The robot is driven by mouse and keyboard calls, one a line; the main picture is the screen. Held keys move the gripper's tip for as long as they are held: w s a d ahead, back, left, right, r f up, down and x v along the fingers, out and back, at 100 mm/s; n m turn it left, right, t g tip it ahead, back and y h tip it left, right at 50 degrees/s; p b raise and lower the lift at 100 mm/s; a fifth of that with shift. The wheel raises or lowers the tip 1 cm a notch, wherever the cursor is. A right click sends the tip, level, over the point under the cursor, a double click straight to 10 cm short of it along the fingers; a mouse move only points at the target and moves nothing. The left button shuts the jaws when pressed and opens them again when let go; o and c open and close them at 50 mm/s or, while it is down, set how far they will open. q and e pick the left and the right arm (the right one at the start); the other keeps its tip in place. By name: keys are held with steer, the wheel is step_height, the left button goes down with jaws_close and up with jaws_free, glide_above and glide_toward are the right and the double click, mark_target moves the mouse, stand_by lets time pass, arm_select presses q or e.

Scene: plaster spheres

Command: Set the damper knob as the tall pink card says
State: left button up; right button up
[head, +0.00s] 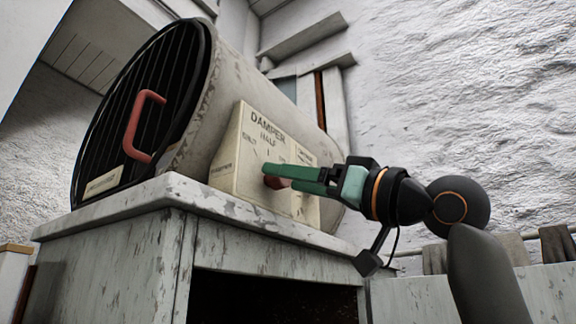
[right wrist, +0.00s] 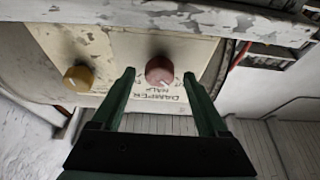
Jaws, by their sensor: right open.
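The red damper knob (right wrist: 159,70) is on a cream control panel (right wrist: 118,60) in the right wrist view. Lettering beside it reads "DAMPER" and "HALF". I cannot make out its setting clearly. My right gripper (right wrist: 158,76) is open, its green fingertips on either side of the knob with gaps showing. In the head view, the right gripper (head: 267,171) reaches the panel (head: 232,165) from the right, and its fingers hide most of the knob (head: 275,183). I cannot tell whether they touch it. No pink card shows. My left gripper is not in view.
A yellow knob (right wrist: 77,79) sits beside the red one on the panel. A large cylindrical kiln (head: 215,95) with a red door handle (head: 137,125) stands on a chipped white bench (head: 110,215). A rough white wall (head: 470,110) rises behind.

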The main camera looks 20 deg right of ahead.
steer(key=shift+w+a+r, duration=0.2)
steer(key=shift+w+a, duration=0.15)
steer(key=shift+w, duration=0.15)
jaws_close()
stand_by(0.3)
